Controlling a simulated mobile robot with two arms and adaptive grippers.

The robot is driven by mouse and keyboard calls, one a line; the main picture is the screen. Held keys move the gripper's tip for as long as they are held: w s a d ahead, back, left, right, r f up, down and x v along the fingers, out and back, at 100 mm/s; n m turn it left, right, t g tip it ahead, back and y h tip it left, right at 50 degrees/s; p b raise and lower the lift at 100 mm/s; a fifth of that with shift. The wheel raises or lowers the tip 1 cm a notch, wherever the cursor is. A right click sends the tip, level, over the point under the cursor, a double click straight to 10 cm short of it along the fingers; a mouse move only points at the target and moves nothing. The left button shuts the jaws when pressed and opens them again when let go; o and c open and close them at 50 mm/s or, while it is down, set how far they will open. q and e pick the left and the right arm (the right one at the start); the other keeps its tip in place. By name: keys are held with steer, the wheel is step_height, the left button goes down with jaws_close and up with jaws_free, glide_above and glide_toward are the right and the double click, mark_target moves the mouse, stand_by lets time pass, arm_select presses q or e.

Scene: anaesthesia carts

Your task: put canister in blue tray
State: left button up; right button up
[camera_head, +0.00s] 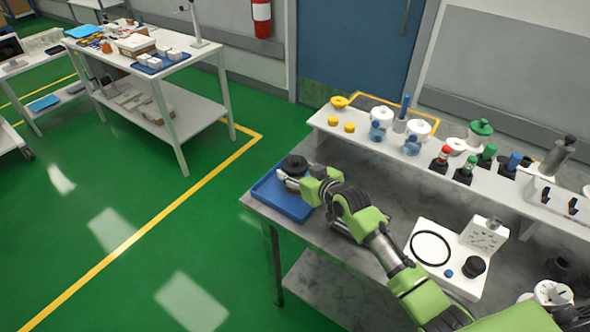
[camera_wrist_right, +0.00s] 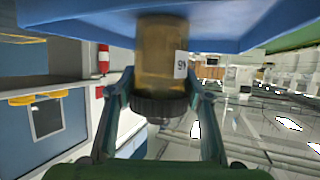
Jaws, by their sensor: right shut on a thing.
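The canister is amber with a black cap and a white label in the right wrist view (camera_wrist_right: 160,62). In the head view its dark cap (camera_head: 293,164) shows above the blue tray (camera_head: 275,202). My right gripper (camera_head: 293,182) is shut on the canister, over the tray at the left end of the grey bench. In the right wrist view, which looks upside down, the gripper's fingers (camera_wrist_right: 160,85) stand on both sides of the canister. The canister's base meets the blue tray (camera_wrist_right: 70,25) there; I cannot tell if it rests on it. My left gripper is out of view.
A raised white shelf (camera_head: 395,148) with several jars and bottles runs along the back of the bench (camera_head: 390,205). A white scale-like device (camera_head: 485,238) stands on the right. A second white table (camera_head: 150,75) stands apart at upper left, with green floor between.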

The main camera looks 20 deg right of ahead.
steer(key=shift+r, duration=0.1)
steer(key=o, duration=1.2)
steer(key=shift+f, duration=0.2)
steer(key=shift+o, duration=0.2)
steer(key=shift+r, duration=0.1)
steer(key=shift+r, duration=0.15)
steer(key=shift+s, duration=0.35)
steer(key=b+v, duration=0.1)
steer(key=v, duration=1)
steer(key=shift+s+d, duration=0.1)
steer(key=shift+s, duration=0.05)
